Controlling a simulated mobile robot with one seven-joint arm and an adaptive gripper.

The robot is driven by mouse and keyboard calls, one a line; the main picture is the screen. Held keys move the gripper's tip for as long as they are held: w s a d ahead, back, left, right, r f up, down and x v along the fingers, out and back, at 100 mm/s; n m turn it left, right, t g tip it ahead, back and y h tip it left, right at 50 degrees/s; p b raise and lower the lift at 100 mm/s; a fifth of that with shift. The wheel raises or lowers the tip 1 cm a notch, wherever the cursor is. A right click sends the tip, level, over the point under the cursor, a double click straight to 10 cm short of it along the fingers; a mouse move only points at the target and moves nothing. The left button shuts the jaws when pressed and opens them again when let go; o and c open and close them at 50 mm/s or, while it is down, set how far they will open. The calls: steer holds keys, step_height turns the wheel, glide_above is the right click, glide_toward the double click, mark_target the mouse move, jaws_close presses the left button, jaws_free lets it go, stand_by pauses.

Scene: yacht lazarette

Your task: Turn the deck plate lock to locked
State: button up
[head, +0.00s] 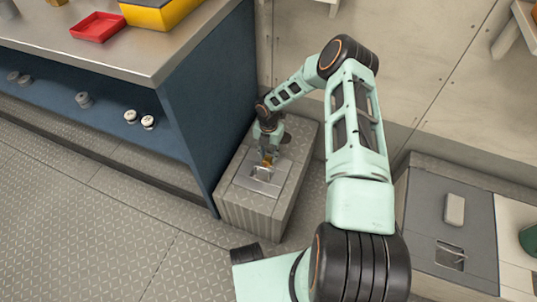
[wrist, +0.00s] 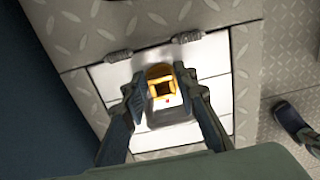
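The deck plate (wrist: 215,60) is a pale hinged panel set in the top of a grey tread-plate box; it also shows in the head view (head: 249,181). Its lock (wrist: 160,72), an orange-yellow square-topped piece on a grey base, sits on the panel. My gripper (wrist: 160,82) reaches down over it, with one finger on each side of the orange piece. Whether the fingers press on it is not clear. In the head view my gripper (head: 266,155) is low over the panel and hides part of the lock. No lock marking can be read.
A blue cabinet (head: 205,100) stands close on the left of the box, with a red tray (head: 98,27) and a yellow bin on top. A wall is behind. Another grey box (head: 440,175) is at the right. Open tread-plate floor (head: 130,225) lies in front.

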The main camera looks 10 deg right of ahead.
jaws_close()
steer(key=shift+m, duration=0.3)
steer(key=m+b, duration=0.1)
steer(key=m, duration=0.1)
steer(key=shift+s+d+m, duration=0.1)
steer(key=shift+d+m, duration=0.05)
steer(key=shift+m, duration=0.25)
steer(key=m, duration=0.3)
steer(key=m+b, duration=0.1)
steer(key=shift+s+d+m, duration=0.1)
steer(key=shift+s+m, duration=0.15)
steer(key=shift+m, duration=0.05)
steer(key=m, duration=0.2)
steer(key=m+b, duration=0.1)
steer(key=m, duration=0.1)
steer(key=shift+s+m, duration=0.2)
steer(key=shift+m, duration=0.1)
steer(key=m, duration=0.5)
steer(key=shift+s+b, duration=0.25)
steer(key=shift+b, duration=0.05)
steer(key=shift+m, duration=0.3)
